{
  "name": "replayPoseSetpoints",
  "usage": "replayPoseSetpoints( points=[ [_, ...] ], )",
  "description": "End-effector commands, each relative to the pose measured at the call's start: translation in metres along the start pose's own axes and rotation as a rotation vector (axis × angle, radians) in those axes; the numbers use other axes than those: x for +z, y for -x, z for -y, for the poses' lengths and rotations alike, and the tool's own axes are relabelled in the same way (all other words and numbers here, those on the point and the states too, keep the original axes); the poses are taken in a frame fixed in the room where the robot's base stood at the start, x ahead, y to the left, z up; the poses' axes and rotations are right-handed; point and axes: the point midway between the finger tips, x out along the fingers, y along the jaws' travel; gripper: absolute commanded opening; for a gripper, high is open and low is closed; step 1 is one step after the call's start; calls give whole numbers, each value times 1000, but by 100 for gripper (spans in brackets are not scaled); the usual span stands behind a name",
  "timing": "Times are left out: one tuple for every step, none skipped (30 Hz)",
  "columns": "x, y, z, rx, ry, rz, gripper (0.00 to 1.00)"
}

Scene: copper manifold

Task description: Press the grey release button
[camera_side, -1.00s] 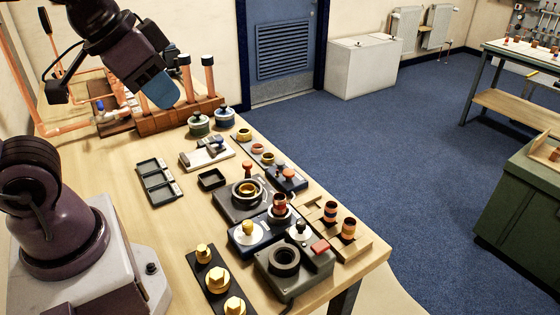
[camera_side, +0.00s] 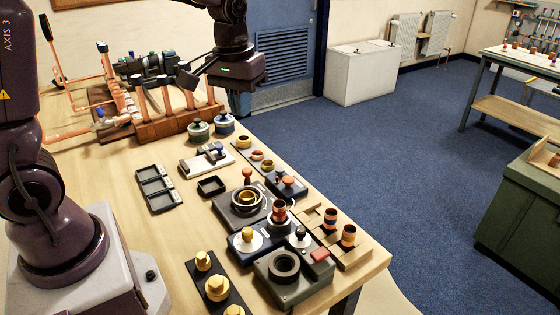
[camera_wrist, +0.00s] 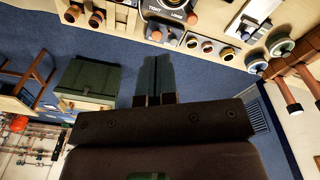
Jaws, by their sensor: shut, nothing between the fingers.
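My gripper (camera_wrist: 157,62) is shut and empty, its two blue-grey fingers side by side in the wrist view. In the side view my wrist hangs in the air at the bench's far right edge, beyond the jars and well away from the near fixtures. I cannot tell for certain which part is the grey release button.
The copper pipe manifold (camera_side: 150,125) stands at the far left on a wooden block. Two lidded jars (camera_side: 198,130) are beside it. Black trays (camera_side: 158,188), a plate with yellow bolts (camera_side: 217,288) and striped copper pieces (camera_side: 348,235) crowd the bench. The bench's left middle is clear.

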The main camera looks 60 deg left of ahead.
Motion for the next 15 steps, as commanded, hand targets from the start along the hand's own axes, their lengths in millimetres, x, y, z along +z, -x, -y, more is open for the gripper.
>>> replayPoseSetpoints(
  points=[
    [-14, -12, 2, -10, 57, 23, 0],
    [-22, -18, 2, -14, 93, 33, 0],
    [-32, -27, 3, -21, 142, 45, 0],
    [-40, -34, 4, -26, 180, 54, 0],
    [-48, -41, 5, -32, 218, 61, 0],
    [-58, -50, 7, -39, 271, 71, 0],
    [-66, -58, 8, -46, 312, 78, 0],
    [-73, -65, 9, -52, 354, 85, 0],
    [-83, -75, 11, -60, 412, 92, 0],
    [-90, -83, 12, -66, 458, 96, 0],
    [-97, -91, 13, -71, 504, 99, 0],
    [-107, -100, 15, -78, 569, 100, 0],
    [-114, -107, 16, -83, 619, 100, 0],
    [-121, -113, 16, -87, 672, 99, 0],
    [-131, -119, 16, -89, 744, 91, 0]
  ],
)
